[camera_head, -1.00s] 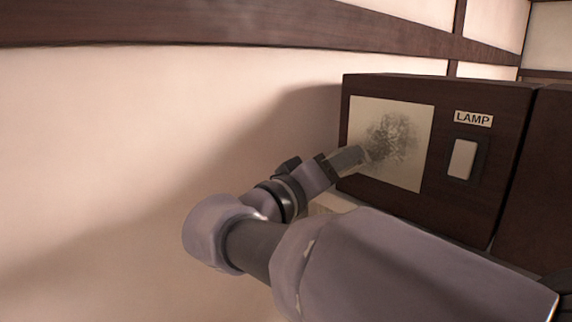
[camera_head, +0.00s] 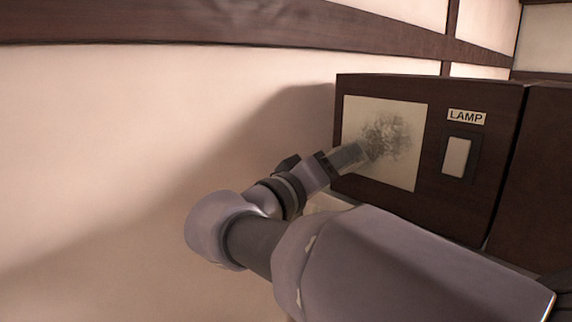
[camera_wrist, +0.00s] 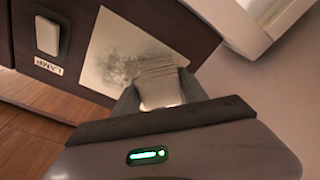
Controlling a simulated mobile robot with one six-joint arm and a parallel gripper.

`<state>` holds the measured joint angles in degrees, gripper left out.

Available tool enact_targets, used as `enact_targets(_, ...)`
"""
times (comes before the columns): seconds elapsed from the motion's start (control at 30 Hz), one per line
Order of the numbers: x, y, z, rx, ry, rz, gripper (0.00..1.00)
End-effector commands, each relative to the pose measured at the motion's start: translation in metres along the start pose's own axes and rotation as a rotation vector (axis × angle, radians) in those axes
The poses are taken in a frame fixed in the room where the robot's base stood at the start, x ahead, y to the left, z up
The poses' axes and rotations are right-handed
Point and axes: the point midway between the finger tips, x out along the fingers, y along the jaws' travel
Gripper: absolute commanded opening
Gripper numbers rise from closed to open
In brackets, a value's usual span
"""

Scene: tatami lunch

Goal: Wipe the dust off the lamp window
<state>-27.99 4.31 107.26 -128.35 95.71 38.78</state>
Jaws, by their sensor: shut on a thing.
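The lamp window (camera_head: 408,172) is a pale panel in the front of a dark wooden box. A grey, speckled dust patch (camera_head: 392,136) covers its upper right part in the head view; it also shows in the wrist view (camera_wrist: 118,66). My gripper (camera_head: 346,158) is at the window's lower left, beside the dust. In the wrist view my gripper (camera_wrist: 158,92) is shut on a pale folded cloth (camera_wrist: 160,86). The cloth's far end lies over or very near the pane at the dust's edge; I cannot tell if it touches.
A white switch (camera_head: 456,157) sits right of the window, under a LAMP label (camera_head: 466,117). The box (camera_head: 480,205) stands close to a pale wall (camera_head: 120,130) with a dark wooden rail (camera_head: 200,22). A wooden surface (camera_wrist: 50,118) shows in the wrist view.

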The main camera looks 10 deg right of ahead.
Motion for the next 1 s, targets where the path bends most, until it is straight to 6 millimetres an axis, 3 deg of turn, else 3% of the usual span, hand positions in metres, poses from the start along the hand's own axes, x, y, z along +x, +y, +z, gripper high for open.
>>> enact_targets(0.47,0.008,0.001,0.002,0.001,0.000,0.001,0.18)
enact_targets(0.7,0.004,0.015,0.023,0.003,0.000,0.001,0.18)
enact_targets(1.0,0.003,0.030,0.035,0.002,0.001,0.001,0.18)
